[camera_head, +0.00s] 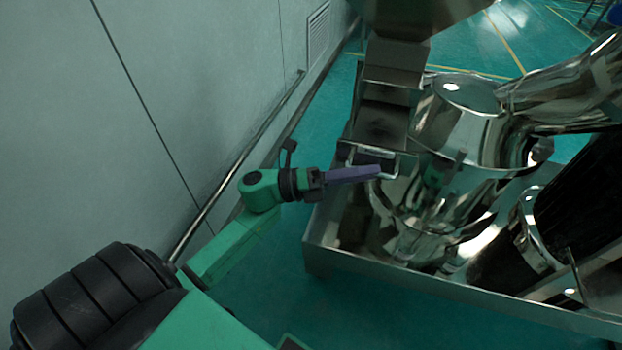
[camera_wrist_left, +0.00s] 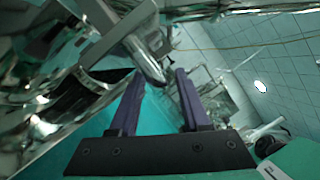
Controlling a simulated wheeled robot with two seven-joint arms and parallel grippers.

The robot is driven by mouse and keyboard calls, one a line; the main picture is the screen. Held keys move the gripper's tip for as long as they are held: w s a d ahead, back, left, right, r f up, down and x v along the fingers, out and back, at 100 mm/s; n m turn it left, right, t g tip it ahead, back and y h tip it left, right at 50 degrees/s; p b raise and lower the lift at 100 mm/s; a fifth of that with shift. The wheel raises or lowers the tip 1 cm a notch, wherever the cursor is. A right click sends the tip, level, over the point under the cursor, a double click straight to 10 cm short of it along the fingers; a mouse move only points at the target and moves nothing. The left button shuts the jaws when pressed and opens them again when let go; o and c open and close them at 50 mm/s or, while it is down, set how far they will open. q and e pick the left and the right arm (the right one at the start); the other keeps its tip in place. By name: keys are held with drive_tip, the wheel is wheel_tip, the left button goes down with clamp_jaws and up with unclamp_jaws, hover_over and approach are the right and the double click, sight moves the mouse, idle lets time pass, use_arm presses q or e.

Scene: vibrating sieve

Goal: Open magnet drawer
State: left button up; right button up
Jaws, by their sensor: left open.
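The magnet drawer (camera_head: 382,122) is a boxy metal unit below the metal hopper in the head view, with a thin handle frame (camera_head: 397,163) at its lower front. My left gripper (camera_head: 378,171) reaches in from the left with its purple fingers at this handle. In the left wrist view the gripper (camera_wrist_left: 160,73) is open, its two fingers apart. A shiny metal bar (camera_wrist_left: 146,60), seemingly the handle, shows at the gap between the fingertips; contact cannot be told. The drawer looks shut, but its front is partly hidden by the fingers. My right gripper is not in view.
The polished sieve body (camera_head: 450,150) stands right of the drawer and mirrors my arm. A metal frame rim (camera_head: 440,286) runs along the front. A wall with a rail (camera_head: 245,140) is on the left. Green floor (camera_head: 340,310) is free in front of the frame.

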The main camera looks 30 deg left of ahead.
use_arm(q)
drive_tip(key=b+v, duration=0.1)
drive_tip(key=v, duration=1.2)
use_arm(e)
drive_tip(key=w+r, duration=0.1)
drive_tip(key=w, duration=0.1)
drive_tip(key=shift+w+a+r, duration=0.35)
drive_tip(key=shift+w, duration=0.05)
